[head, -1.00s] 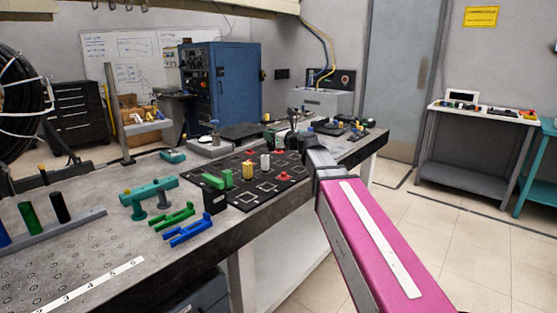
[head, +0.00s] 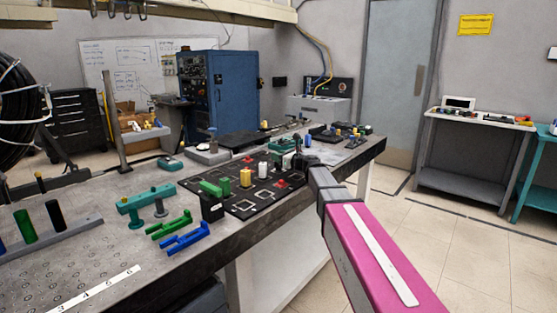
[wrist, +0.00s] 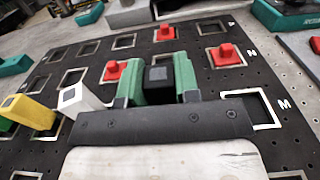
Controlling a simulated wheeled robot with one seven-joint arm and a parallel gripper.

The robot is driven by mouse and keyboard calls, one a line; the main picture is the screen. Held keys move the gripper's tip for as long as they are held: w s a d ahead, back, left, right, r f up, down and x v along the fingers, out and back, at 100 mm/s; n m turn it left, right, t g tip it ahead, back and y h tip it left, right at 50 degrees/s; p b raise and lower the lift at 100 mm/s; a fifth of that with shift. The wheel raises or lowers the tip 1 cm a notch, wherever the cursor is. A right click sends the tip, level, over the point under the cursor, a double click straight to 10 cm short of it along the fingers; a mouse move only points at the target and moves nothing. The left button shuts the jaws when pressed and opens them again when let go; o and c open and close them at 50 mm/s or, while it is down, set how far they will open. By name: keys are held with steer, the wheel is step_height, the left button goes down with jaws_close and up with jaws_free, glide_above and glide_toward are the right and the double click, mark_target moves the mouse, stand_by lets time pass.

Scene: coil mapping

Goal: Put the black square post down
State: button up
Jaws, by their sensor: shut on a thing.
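The black square post (wrist: 159,78) is between the two green fingers of my gripper (wrist: 158,85) in the wrist view. Its dark top shows, and its lower part is hidden by my gripper. My gripper is shut on it, over the black mat (wrist: 90,60) with white square outlines. In the head view my gripper (head: 292,152) is at the far right part of the mat, and the post cannot be made out clearly. Whether the post's foot touches the mat cannot be told.
Red knobbed pieces (wrist: 226,54) stand around my gripper on the mat. A white post (wrist: 80,98) and a yellow post (wrist: 30,110) stand to the left. An empty outlined square (wrist: 262,110) marked M is at right. Green (head: 169,224) and blue (head: 185,239) brackets lie on the bench.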

steer(key=shift+f, duration=0.5)
steer(key=shift+f, duration=0.1)
steer(key=o, duration=1)
steer(key=shift+c, duration=0.2)
steer(key=shift+s+d, duration=0.1)
steer(key=v, duration=1.1)
steer(key=shift+s+d, duration=0.25)
steer(key=shift+d, duration=0.05)
